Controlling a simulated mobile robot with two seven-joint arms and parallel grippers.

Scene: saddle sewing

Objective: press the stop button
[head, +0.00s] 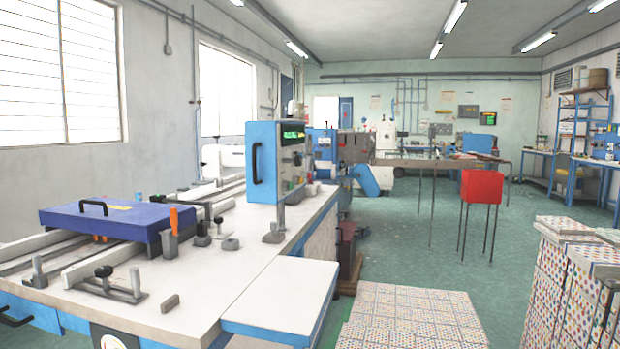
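A blue control box (262,165) with a black side handle stands on the long white workbench (215,275) at centre left. Its grey panel (293,165) faces right and is seen at a steep angle. A green display (293,134) is lit near the panel's top. Small dark controls show below the display, too small to tell which is the stop button. Neither of my grippers is in view.
A blue plate with a black handle (105,217), clamps and rails lie on the bench. A white side table (283,298) adjoins it. Patterned stacks (415,312) stand at front centre and right (560,270). A red stool (481,187) stands on open green floor (410,245).

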